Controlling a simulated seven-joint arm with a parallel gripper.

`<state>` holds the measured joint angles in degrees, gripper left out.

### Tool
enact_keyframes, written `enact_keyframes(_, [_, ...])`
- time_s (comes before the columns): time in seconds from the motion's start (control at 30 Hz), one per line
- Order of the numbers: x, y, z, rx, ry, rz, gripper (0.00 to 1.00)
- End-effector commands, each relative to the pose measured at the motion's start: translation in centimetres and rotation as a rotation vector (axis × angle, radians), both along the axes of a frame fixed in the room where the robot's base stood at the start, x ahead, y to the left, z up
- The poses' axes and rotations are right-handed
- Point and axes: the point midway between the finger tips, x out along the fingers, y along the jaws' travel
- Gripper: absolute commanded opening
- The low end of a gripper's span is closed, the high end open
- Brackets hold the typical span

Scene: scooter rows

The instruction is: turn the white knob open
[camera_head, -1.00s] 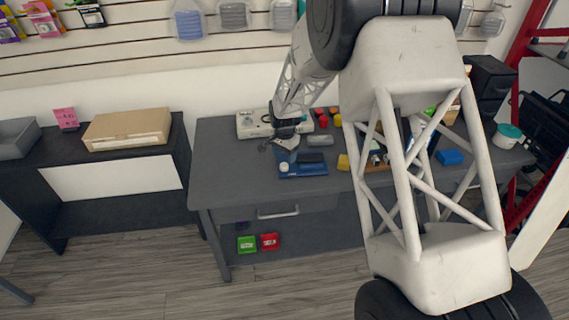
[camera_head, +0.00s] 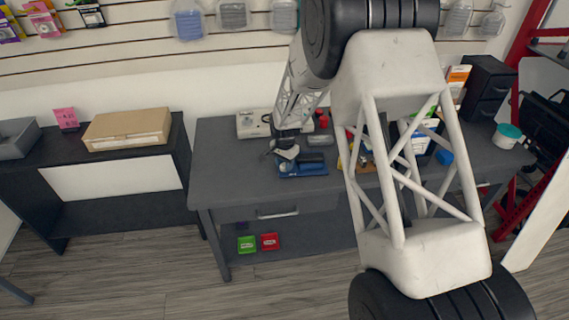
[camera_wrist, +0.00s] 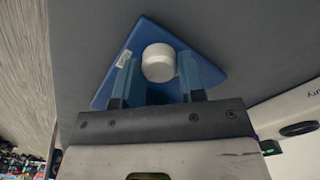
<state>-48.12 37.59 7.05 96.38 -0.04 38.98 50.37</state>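The white knob (camera_wrist: 158,62) is a short round cap on a blue base (camera_wrist: 113,84) in the wrist view. The blue base (camera_head: 312,170) lies on the grey table in the head view, where the knob is hard to make out by my gripper. My gripper (camera_wrist: 158,75) has its two blue fingers apart, one on each side of the knob. Narrow gaps seem to show between fingers and knob; contact is not clear. In the head view my gripper (camera_head: 285,153) is over the left part of the base.
A light-coloured device (camera_head: 250,124) stands behind the base on the grey table (camera_head: 225,180). A grey block (camera_head: 321,140) lies close behind the base. The table's left part is clear. Green (camera_head: 246,244) and red (camera_head: 270,241) boxes lie on the shelf below.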

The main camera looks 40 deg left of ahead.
Motion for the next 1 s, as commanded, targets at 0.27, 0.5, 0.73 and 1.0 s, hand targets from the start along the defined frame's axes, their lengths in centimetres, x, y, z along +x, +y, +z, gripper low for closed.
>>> enact_keyframes(0.27, [0.0, 0.01, 0.02, 0.0, 0.0, 0.002, 0.12])
enact_keyframes(0.5, [0.04, 0.05, 0.1, 0.001, -0.001, 0.037, 0.12])
enact_keyframes(0.73, [0.04, 0.07, 0.11, 0.001, -0.001, 0.142, 0.12])
enact_keyframes(1.0, [0.04, 0.09, 0.11, 0.001, -0.001, 0.355, 0.12])
